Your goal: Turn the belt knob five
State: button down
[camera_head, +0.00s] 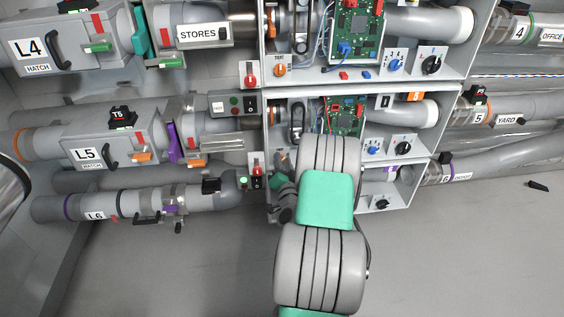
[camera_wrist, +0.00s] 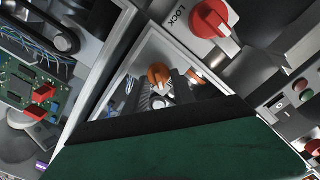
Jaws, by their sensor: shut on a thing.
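The orange belt knob five (camera_wrist: 158,74) shows in the wrist view, inside an open grey box. My gripper (camera_wrist: 161,88) has its dark ribbed fingers on either side of this knob and is shut on it. The dark green and black part of my gripper fills the lower wrist view and hides what lies below. In the head view my gripper (camera_head: 284,192) is at the lower left of the middle row's open box, mostly behind my arm. The knob is hidden there, and its pointer angle is hard to read.
A red LOCK knob (camera_wrist: 213,18) sits close to my gripper on a light panel. A switch panel (camera_wrist: 292,105) is at the right. A green circuit board (camera_wrist: 40,105) is at the left. The upper row has its own orange knob (camera_head: 280,70). The floor in front is clear.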

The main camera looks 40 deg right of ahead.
jog(key=m, duration=0.5)
jog(key=shift+s+d+f+m+p, duration=0.1)
jog(key=shift+d+f+m+p, duration=0.05)
jog(key=shift+m+p, duration=0.2)
jog(key=shift+f+m+p, duration=0.2)
jog(key=shift+m+p, duration=0.3)
jog(key=shift+m, duration=1.65)
jog(key=c, duration=1.3)
grip_release()
jog(key=shift+c, duration=0.2)
jog(key=shift+s, duration=0.1)
jog(key=b+v, duration=0.2)
jog(key=v, duration=0.5)
jog(key=shift+s+a, duration=0.25)
